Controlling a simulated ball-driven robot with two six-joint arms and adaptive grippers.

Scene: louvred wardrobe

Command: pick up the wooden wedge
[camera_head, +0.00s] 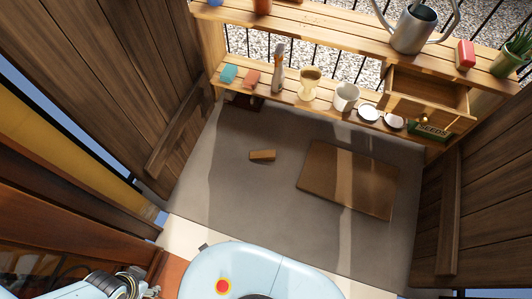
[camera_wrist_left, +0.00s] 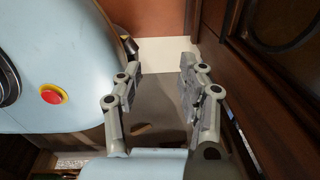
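The wooden wedge (camera_head: 262,155) is a small light-brown block lying on the grey floor, left of a flat brown board, in the head view. My left gripper (camera_wrist_left: 160,78) shows in the left wrist view with its two fingers apart and nothing between the tips. It is beside my blue base, well away from the wedge. A small brown shape shows on the floor past the fingers there, but I cannot tell what it is. In the head view only part of my left arm shows at the lower left. My right gripper is in neither view.
The flat brown board (camera_head: 349,179) lies on the floor. A wooden shelf unit (camera_head: 325,32) at the back holds pots, cups, a watering can (camera_head: 413,29) and an open drawer (camera_head: 428,92). Dark wooden panels stand at both sides. The floor around the wedge is clear.

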